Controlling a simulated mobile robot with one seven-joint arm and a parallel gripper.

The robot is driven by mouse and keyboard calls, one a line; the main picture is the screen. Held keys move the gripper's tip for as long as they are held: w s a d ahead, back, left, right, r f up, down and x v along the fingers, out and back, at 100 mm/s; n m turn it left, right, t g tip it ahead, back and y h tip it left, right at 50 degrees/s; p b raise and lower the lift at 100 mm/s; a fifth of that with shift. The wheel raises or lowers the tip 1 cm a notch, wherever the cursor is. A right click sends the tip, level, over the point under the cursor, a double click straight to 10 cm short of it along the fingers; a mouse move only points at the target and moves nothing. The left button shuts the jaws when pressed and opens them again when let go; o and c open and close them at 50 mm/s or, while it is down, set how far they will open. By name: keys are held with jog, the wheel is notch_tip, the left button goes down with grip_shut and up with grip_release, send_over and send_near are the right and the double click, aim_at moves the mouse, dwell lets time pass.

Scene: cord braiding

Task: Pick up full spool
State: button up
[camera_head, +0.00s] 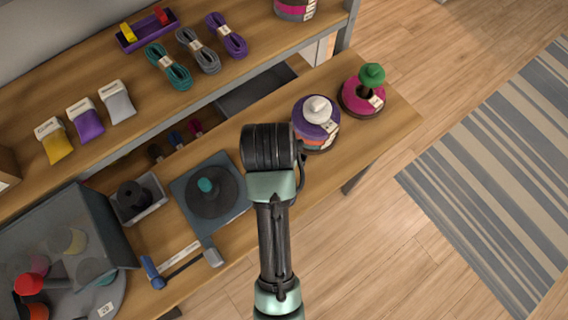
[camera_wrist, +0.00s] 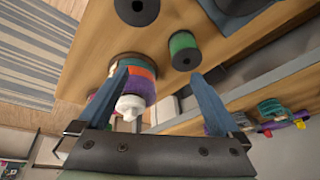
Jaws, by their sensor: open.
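My gripper (camera_wrist: 157,76) is open and empty in the wrist view, its two blue fingers spread. A green-wound spool with a dark hollow core (camera_wrist: 183,52) stands on the bench beyond the fingertips, nearer the right one. I do not see it in the head view, where my arm covers part of the bench. A stack of purple, orange and teal rings with a white knob (camera_wrist: 139,87) is partly hidden behind the left finger. This stack (camera_head: 314,124) also shows right of my wrist in the head view. My fingers are hidden there. I cannot tell which spool counts as full.
A magenta spool with a green top (camera_head: 358,97) stands near the bench's right end. A dark square plate with a round disc (camera_head: 211,194) and a grey tray with a black spool (camera_head: 151,190) lie left of my arm. Cord bundles (camera_head: 199,52) lie on the back shelf.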

jog(key=s+g+p, duration=0.1)
jog(key=s+p, duration=0.1)
jog(key=s, duration=0.1)
jog(key=s+g+p, duration=0.1)
jog(key=s+g, duration=0.1)
jog(key=s, duration=0.1)
jog(key=shift+s+d+f+p, duration=0.2)
jog(key=shift+s+p, duration=0.15)
jog(key=shift+s, duration=0.05)
jog(key=f, duration=0.4)
jog(key=w+f, duration=0.1)
jog(key=f, duration=0.1)
jog(key=shift+d+f, duration=0.15)
jog(key=shift+f, duration=0.15)
jog(key=shift+w+d+f, duration=0.1)
jog(key=shift+w+f, duration=0.05)
jog(key=shift+f, duration=0.8)
jog(key=shift+w+d+f, duration=0.15)
jog(key=shift+w+f, duration=0.05)
jog(key=shift+f, duration=0.7)
jog(key=shift+w+d+f, duration=0.1)
jog(key=shift+w+f, duration=0.05)
jog(key=shift+f, duration=0.8)
jog(key=c, duration=1.3)
jog(key=shift+r, duration=0.1)
